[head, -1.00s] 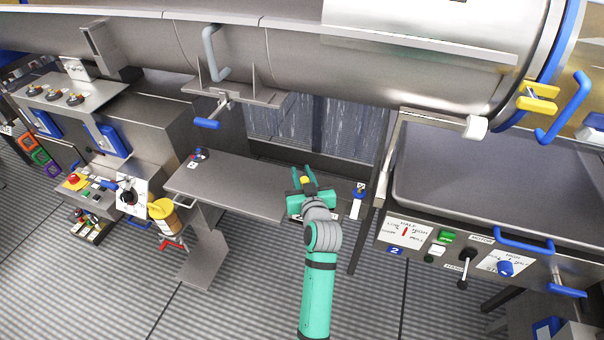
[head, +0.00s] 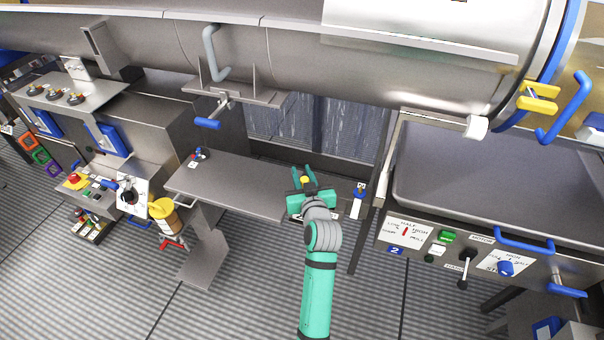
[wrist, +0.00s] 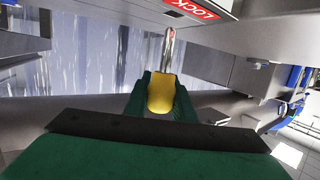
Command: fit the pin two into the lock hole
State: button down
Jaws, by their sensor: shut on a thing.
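My gripper (head: 304,180) is over the right part of the grey shelf below the large drum. In the wrist view my gripper (wrist: 160,95) is shut on the yellow handle of a pin (wrist: 160,94), which I take to be pin two. Its metal shaft (wrist: 168,48) points away from my fingers, with its end close to a grey panel edge. A red LOCK label (wrist: 192,9) is on that panel, just right of the shaft. The lock hole itself cannot be made out, so I cannot tell whether the shaft tip is in it.
The grey shelf (head: 225,182) has a blue-topped item (head: 359,189) at its right and small red and blue parts (head: 198,155) at its left. The drum (head: 300,50) overhangs behind. A control panel (head: 430,240) stands at the right.

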jog(key=shift+f, duration=2.75)
jog(key=c, duration=1.4)
grip_release()
jog(key=shift+s, duration=0.1)
jog(key=v, duration=1)
jog(key=shift+s, duration=0.3)
